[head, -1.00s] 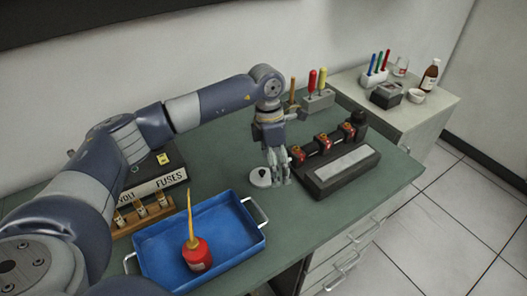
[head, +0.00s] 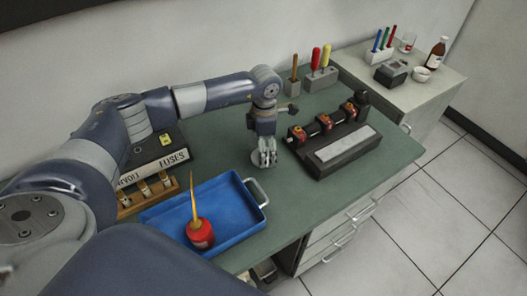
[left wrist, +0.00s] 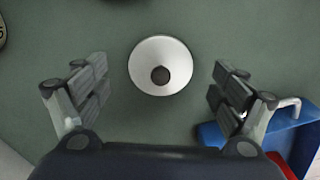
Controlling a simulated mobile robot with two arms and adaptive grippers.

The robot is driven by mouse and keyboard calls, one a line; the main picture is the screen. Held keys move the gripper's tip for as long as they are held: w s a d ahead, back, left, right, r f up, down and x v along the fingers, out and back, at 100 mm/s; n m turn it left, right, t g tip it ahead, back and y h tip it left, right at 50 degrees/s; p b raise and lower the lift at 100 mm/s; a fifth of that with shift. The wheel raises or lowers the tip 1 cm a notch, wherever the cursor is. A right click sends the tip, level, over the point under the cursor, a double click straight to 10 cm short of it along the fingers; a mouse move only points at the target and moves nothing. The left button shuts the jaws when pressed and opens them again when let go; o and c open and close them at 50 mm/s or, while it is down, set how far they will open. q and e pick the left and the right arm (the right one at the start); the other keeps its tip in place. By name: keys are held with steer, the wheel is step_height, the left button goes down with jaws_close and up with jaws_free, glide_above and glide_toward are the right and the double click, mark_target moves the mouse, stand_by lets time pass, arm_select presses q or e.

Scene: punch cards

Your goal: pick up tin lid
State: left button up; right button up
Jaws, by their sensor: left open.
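The tin lid (left wrist: 146,52) is a round pale disc with a dark knob in its middle. In the left wrist view it lies on the green bench top between the two spread fingers of my left gripper (left wrist: 160,90), a little beyond their tips, with room on both sides. In the head view my left gripper (head: 264,160) points down at the bench between the blue tray and the black device, and it hides most or all of the lid. My right gripper does not show.
A blue tray (head: 168,217) with a red oil can (head: 200,235) stands to the left. A black device with red-banded parts (head: 345,150) stands close on the right.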

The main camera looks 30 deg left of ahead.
arm_select(q)
steer(key=shift+f, duration=0.95)
steer(key=shift+c, duration=0.4)
